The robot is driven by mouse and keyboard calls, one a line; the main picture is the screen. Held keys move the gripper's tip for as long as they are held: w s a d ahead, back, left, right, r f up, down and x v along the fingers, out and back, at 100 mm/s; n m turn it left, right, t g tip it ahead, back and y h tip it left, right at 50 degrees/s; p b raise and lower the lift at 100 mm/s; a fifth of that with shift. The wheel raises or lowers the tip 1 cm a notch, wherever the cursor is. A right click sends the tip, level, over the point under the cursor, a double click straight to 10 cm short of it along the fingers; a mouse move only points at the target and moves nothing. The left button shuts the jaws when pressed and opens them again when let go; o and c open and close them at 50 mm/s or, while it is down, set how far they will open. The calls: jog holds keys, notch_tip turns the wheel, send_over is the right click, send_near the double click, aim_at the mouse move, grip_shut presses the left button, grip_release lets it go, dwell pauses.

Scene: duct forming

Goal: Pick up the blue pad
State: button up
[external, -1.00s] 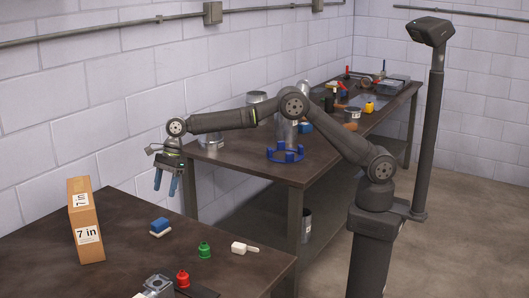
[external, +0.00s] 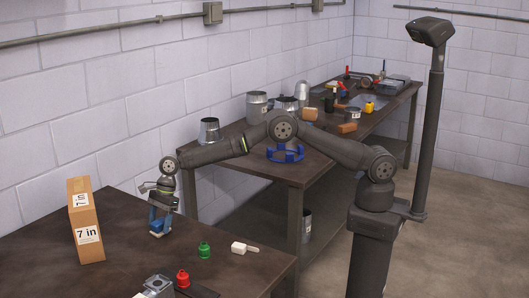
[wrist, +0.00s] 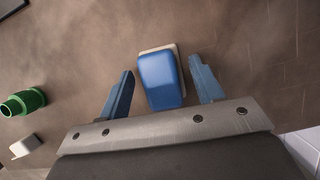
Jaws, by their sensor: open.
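The blue pad (wrist: 160,82) lies on the near table with a white layer under its blue top. In the wrist view it sits between the two blue fingers of my gripper (wrist: 163,90), with a gap on each side. My gripper is open and empty. In the external view, my gripper (external: 160,222) is low over the table around the pad (external: 159,231), and its fingers partly hide the pad.
A cardboard box (external: 87,230) marked "7 in" stands left of the pad. The back table (external: 240,160) holds metal duct parts and a blue ring.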

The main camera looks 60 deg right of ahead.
jog(key=c, duration=0.9)
